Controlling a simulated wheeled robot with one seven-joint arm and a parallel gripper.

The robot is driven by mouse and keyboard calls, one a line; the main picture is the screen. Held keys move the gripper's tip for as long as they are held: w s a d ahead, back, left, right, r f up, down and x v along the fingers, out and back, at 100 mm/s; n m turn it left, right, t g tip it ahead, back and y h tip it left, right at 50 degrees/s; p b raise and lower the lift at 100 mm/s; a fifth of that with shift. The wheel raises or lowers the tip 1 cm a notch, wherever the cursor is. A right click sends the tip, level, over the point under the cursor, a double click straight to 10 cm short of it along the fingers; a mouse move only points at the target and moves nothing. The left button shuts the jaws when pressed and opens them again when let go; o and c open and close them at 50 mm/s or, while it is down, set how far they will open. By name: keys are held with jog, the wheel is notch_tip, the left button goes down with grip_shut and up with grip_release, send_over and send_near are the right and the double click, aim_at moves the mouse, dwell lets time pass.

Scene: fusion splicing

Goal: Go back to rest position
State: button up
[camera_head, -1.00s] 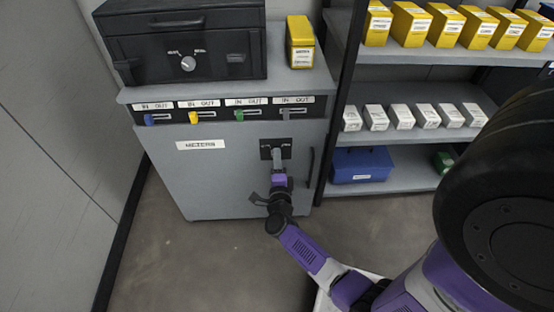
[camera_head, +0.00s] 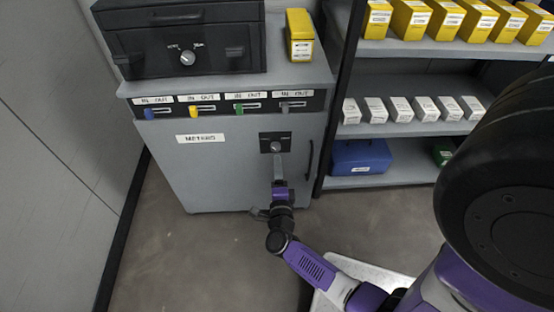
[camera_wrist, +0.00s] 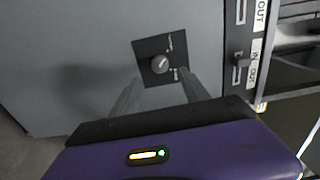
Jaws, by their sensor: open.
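My gripper (camera_head: 279,160) is in front of the grey cabinet (camera_head: 225,175), just below the dark plate with a round grey knob (camera_head: 276,146). In the wrist view my gripper (camera_wrist: 156,85) shows two grey fingers spread apart with nothing between them. The knob (camera_wrist: 160,64) on its dark plate lies beyond the fingertips and looks clear of them. My purple arm reaches up to the cabinet from the lower right.
Sliders with IN/OUT labels (camera_head: 240,96) line the cabinet's top edge. A black case (camera_head: 185,50) and a yellow box (camera_head: 300,36) stand on top. Shelves at the right hold yellow boxes, white boxes and a blue box (camera_head: 360,157). Floor (camera_head: 215,255) in front is open.

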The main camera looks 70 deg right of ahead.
jog(key=shift+s+a, duration=0.1)
jog(key=shift+a, duration=0.25)
dwell(0.4)
jog(key=w+a+r+n+t+y, duration=0.3)
jog(key=a+r+n+t+y, duration=0.3)
jog(key=a+r+n+t, duration=0.65)
jog(key=s+a+r+n+g+y, duration=0.2)
jog(key=s+a+r+n+y, duration=0.25)
jog(key=s+a+n, duration=0.4)
jog(key=s+a+r+n+g+y, duration=0.2)
jog(key=s+a+r+n+y, duration=0.3)
jog(key=s+a+n, duration=0.4)
notch_tip(320, 180, up, 13)
jog(key=a+n+y+p, duration=0.1)
jog(key=p, duration=1.2)
jog(key=shift+w+a+f+p, duration=0.15)
jog(key=shift+w+a+p, duration=0.2)
jog(key=shift+w+p, duration=0.1)
